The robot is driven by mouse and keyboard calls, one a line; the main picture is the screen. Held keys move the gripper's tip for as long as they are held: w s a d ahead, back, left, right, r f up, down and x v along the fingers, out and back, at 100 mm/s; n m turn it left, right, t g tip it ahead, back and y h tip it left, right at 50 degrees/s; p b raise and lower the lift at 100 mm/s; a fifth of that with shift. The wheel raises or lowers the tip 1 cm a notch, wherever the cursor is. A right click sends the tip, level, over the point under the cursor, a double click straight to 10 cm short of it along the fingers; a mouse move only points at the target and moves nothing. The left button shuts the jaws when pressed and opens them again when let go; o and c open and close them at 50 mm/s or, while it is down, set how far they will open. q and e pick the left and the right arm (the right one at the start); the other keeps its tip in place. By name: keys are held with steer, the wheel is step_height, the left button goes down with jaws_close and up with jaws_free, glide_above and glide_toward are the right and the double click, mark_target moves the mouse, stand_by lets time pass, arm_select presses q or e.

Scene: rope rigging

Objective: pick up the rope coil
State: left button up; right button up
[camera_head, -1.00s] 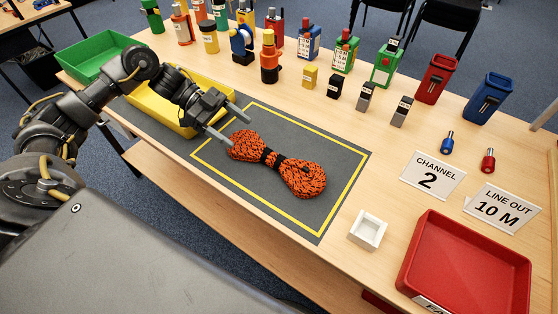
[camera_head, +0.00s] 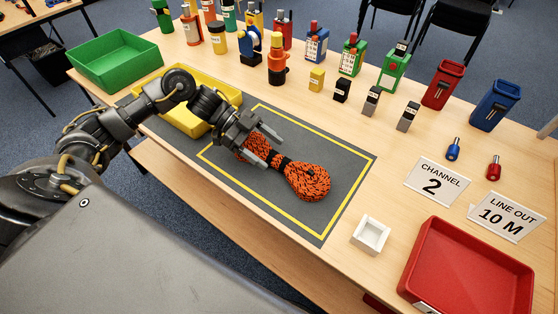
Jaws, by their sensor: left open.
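The rope coil (camera_head: 308,181) is orange and black, pinched at its middle by a black band. It lies on the grey mat (camera_head: 322,217) inside a yellow outline. My left gripper (camera_head: 270,152) is open over the left end of the coil, with its fingers pointing right toward the band. The gripper partly hides the coil's left loop. I cannot tell whether the fingers touch the rope. My right gripper is not in view.
A yellow tray (camera_head: 181,119) sits left of the mat, partly behind my left arm. A green bin (camera_head: 115,58) stands at the far left. A small white box (camera_head: 370,235) and a red tray (camera_head: 470,268) are at the right. Several radios and bottles line the back.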

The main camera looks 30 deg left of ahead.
mark_target(274, 154)
arm_select(q)
steer(key=shift+x, duration=1.4)
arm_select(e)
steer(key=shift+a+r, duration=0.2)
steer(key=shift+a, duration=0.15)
arm_select(q)
steer(key=shift+c, duration=0.4)
steer(key=shift+r, duration=0.1)
steer(key=c, duration=1.4)
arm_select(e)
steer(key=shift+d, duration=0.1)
arm_select(q)
steer(key=shift+r, duration=0.45)
step_height(274, 154, up, 2)
steer(key=shift+w+r, duration=0.1)
steer(key=shift+r, duration=0.05)
steer(key=s+d+r+p, duration=0.1)
steer(key=s+d+r, duration=0.7)
steer(key=s+r, duration=0.2)
steer(key=shift+s+d, duration=0.35)
steer(key=shift+s, duration=0.25)
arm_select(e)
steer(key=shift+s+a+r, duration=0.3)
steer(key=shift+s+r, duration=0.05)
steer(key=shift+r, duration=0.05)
